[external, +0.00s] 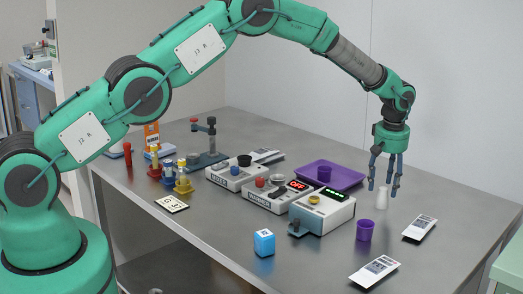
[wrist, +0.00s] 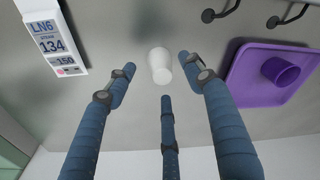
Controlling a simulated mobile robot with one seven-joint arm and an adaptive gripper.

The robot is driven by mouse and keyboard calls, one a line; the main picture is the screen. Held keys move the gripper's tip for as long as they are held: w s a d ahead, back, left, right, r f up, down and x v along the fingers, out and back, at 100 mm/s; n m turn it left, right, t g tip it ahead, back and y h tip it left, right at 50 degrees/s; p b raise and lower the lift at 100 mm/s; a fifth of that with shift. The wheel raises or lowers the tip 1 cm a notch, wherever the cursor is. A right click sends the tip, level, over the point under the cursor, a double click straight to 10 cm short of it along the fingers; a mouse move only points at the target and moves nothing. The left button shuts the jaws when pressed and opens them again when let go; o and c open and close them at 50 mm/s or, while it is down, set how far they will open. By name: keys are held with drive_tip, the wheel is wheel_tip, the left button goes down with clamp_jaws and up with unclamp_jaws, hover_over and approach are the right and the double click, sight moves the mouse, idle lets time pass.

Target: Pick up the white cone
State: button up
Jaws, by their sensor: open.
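The white cone (external: 382,198) stands upright on the metal table at the right, near the purple tray. It also shows in the wrist view (wrist: 160,66), just beyond the fingertips. My gripper (external: 384,190) hangs over the table with its blue fingers pointing down, close above and around the side of the cone. In the wrist view the fingers of my gripper (wrist: 158,84) are spread apart and empty, with the cone between and ahead of them. I cannot tell whether any finger touches the cone.
A purple tray (external: 345,179) holding a purple cup (external: 324,174) lies left of the cone. Another purple cup (external: 365,230) and label cards (external: 420,227) (external: 375,270) are in front. A device box (external: 322,216) stands to the left. A blue cube (external: 264,242) sits farther forward.

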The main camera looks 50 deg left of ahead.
sight(383, 188)
wheel_tip(383, 188, up, 10)
drive_tip(key=p, duration=0.1)
drive_tip(key=shift+s+d+f, duration=0.15)
drive_tip(key=shift+s+d, duration=0.2)
drive_tip(key=shift+s, duration=0.05)
idle(0.5)
drive_tip(key=m+p, duration=0.2)
drive_tip(key=w+a+m+p, duration=0.1)
drive_tip(key=m+p, duration=0.1)
drive_tip(key=m+g+h+p, duration=0.1)
drive_tip(key=m+p, duration=0.1)
drive_tip(key=shift+w+a+m, duration=0.2)
drive_tip(key=shift+w+m, duration=0.05)
drive_tip(key=shift+m, duration=0.05)
drive_tip(key=shift+f, duration=0.1)
drive_tip(key=shift+f, duration=4.2)
drive_tip(key=shift+s+f, duration=0.1)
drive_tip(key=shift+f, duration=2.45)
